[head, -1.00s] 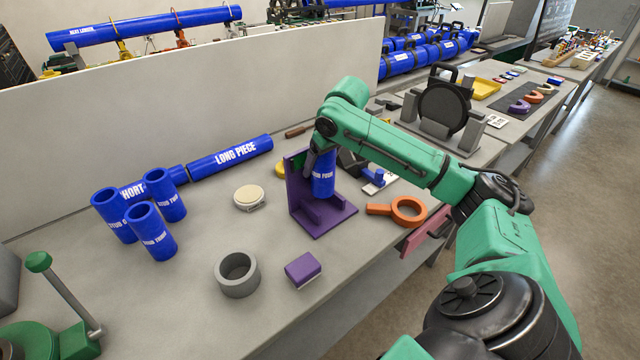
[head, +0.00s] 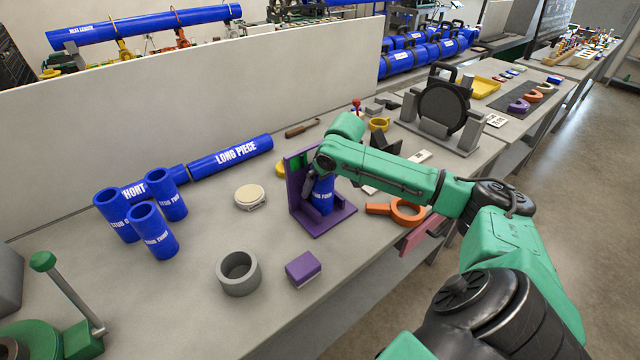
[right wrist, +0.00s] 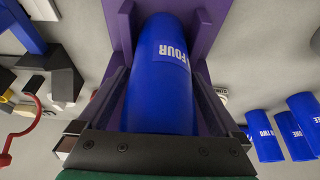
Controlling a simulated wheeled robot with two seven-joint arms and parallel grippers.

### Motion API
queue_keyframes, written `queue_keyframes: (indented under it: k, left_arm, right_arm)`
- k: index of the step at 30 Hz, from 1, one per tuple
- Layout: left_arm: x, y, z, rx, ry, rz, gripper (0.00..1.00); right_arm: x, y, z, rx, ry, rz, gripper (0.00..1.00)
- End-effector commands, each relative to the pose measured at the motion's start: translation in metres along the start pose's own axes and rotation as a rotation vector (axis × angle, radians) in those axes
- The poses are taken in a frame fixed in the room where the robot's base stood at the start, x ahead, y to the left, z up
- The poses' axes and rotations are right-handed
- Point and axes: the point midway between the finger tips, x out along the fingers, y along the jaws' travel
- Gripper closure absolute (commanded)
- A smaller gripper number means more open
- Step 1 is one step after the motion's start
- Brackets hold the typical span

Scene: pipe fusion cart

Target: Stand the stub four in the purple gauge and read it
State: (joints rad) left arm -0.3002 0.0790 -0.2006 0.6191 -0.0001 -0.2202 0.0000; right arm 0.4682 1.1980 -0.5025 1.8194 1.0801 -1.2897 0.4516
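Stub four (head: 323,196) is a blue tube with white lettering. It is upright in the purple gauge (head: 334,220), its lower end down at the gauge's base; whether it bears fully on the base is hard to tell. The gauge has a tall back plate with a green patch near its top. My right gripper (head: 318,176) is at the stub's upper part, partly hidden by my arm. In the right wrist view, its two fingers close on either side of stub four (right wrist: 162,85), between the purple gauge walls (right wrist: 122,35). My left gripper is out of view.
Stubs one, two and three (head: 153,232) stand at the left, before the short and long pieces (head: 232,154). A grey ring (head: 238,283), a purple block (head: 303,268) and a cream disc (head: 250,197) lie nearby. An orange ring tool (head: 405,210) is right of the gauge.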

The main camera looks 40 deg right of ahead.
Motion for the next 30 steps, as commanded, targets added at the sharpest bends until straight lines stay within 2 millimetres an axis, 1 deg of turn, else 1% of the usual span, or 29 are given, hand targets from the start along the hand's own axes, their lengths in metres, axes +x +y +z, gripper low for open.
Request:
queue_keyframes:
  k: [2, 5, 8, 12, 15, 18, 22, 30]
  left_arm:
    - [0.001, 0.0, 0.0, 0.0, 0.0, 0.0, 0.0]
    - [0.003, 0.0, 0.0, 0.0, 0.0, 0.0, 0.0]
    - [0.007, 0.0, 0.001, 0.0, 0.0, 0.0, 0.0]
    - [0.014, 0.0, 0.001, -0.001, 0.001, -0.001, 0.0]
    - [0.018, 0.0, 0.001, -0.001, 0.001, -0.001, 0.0]
    - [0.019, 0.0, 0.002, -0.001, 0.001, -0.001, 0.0]
    - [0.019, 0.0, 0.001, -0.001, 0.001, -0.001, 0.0]
    - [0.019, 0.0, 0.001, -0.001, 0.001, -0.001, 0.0]
  right_arm:
    - [-0.001, 0.0, -0.001, 0.0, 0.001, 0.0, 0.0]
    - [-0.01, 0.001, -0.002, -0.001, 0.003, 0.002, 0.0]
    - [-0.031, 0.001, -0.001, -0.002, 0.004, 0.004, 0.0]
    - [-0.07, 0.001, -0.001, -0.002, 0.004, 0.005, 0.0]
    - [-0.096, 0.001, -0.001, -0.001, 0.003, 0.004, 0.0]
    - [-0.113, 0.0, -0.001, 0.0, 0.002, 0.002, 0.0]
    - [-0.122, 0.0, -0.001, 0.0, 0.0, 0.001, 0.0]
    - [-0.122, 0.0, -0.001, 0.001, 0.0, 0.0, 0.0]
